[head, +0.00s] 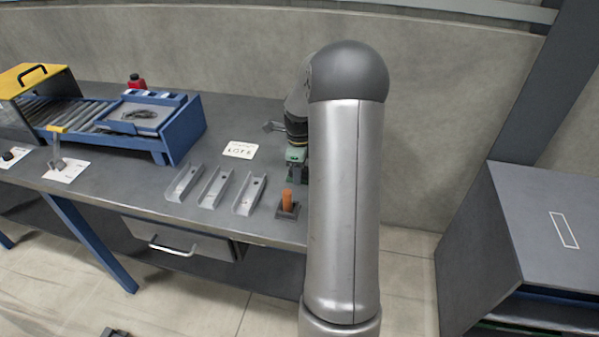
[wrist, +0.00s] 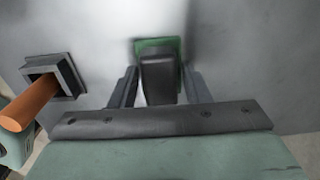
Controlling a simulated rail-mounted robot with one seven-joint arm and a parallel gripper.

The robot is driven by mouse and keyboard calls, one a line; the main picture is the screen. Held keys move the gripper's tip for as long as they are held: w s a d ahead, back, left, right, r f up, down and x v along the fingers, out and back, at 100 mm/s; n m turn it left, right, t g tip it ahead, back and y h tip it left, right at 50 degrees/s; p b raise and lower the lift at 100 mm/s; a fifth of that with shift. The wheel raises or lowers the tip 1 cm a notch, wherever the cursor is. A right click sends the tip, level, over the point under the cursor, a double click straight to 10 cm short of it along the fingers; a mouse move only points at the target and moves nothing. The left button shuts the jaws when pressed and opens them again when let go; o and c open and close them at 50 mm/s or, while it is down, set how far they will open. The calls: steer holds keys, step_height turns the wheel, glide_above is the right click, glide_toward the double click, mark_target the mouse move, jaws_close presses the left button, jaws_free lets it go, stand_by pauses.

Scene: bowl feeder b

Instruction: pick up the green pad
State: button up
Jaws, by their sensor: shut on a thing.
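The green pad (wrist: 174,42) shows in the wrist view as a green edge around a black block-like part (wrist: 159,78), which looks like its grip. My gripper (wrist: 160,88) has its two dark fingers on either side of the black part and is shut on it. The pad is close to the grey table surface; I cannot tell whether it touches. In the head view my gripper (head: 296,174) is at the table's right end, partly hidden by my arm, and the pad cannot be made out there.
An orange-handled item stands in a square grey holder (head: 287,211) close to my gripper. Several metal channel trays (head: 215,187) lie to the left, with a white label card (head: 240,150) behind. A blue-framed roller conveyor (head: 185,130) is farther left.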

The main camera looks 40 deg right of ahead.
steer(key=shift+r, duration=0.1)
steer(key=shift+r, duration=0.25)
step_height(320, 180, up, 2)
steer(key=shift+r, duration=0.1)
steer(key=s+a+r+b, duration=0.2)
steer(key=s+a+r, duration=0.4)
steer(key=s+r, duration=0.4)
steer(key=s, duration=0.2)
steer(key=shift+s, duration=0.35)
